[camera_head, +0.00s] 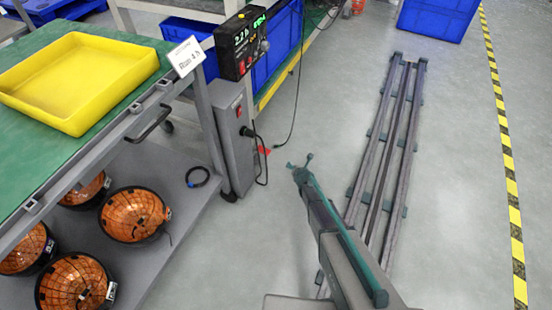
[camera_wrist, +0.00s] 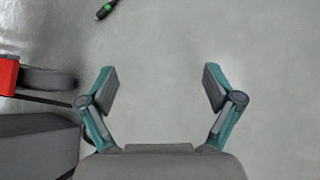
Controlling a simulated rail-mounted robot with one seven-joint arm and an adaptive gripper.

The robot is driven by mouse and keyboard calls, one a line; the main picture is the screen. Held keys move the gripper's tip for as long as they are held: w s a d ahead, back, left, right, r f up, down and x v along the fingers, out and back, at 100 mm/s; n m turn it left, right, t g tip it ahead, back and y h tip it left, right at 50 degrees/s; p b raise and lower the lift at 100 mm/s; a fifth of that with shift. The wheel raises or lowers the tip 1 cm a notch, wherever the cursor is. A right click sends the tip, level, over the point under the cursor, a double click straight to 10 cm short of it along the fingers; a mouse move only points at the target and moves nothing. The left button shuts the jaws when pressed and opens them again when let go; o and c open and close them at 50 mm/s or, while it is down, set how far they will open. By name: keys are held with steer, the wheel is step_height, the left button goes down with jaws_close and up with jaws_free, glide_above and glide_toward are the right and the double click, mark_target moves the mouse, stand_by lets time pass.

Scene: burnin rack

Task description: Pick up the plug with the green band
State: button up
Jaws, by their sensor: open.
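A dark plug with a green band (camera_wrist: 107,9) shows at the top edge of the wrist view, left of centre, and lies at a slant. Part of it or its cable runs out of the frame. My gripper (camera_wrist: 160,82) is open and empty, with its fingers wide apart and grey floor showing between them. The plug is beyond the fingertips, ahead of the left finger, and nothing touches it. In the head view my gripper (camera_head: 300,164) is over the open floor, right of the grey box. I cannot make out the green band in that view.
A grey box (camera_head: 233,140) with a black plug and cable stands left of my gripper by the bench. A red piece (camera_wrist: 8,76) shows at the wrist view's left. A long rail rack (camera_head: 384,150) lies to the right. A yellow tray (camera_head: 122,107) sits on the bench.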

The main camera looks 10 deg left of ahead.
steer(key=w+a+n+y+b, duration=0.1)
steer(key=w+a+n, duration=0.1)
steer(key=a, duration=0.1)
steer(key=w+a+n+t+b, duration=0.1)
steer(key=w+a+n, duration=0.1)
steer(key=w+a, duration=0.1)
steer(key=w+a+f+n+t+y+b, duration=0.1)
steer(key=w+a+n+b, duration=0.1)
steer(key=w+n, duration=0.1)
steer(key=shift+a+f+y, duration=0.1)
steer(key=shift+a+y, duration=0.2)
steer(key=shift+a, duration=0.1)
steer(key=b, duration=0.1)
glide_toward(277, 145)
steer(key=x, duration=0.3)
steer(key=shift+a, duration=0.15)
steer(key=b+x, duration=0.1)
steer(key=x, duration=0.4)
steer(key=shift+f+b, duration=0.1)
steer(key=shift+b, duration=0.2)
steer(key=c, duration=0.9)
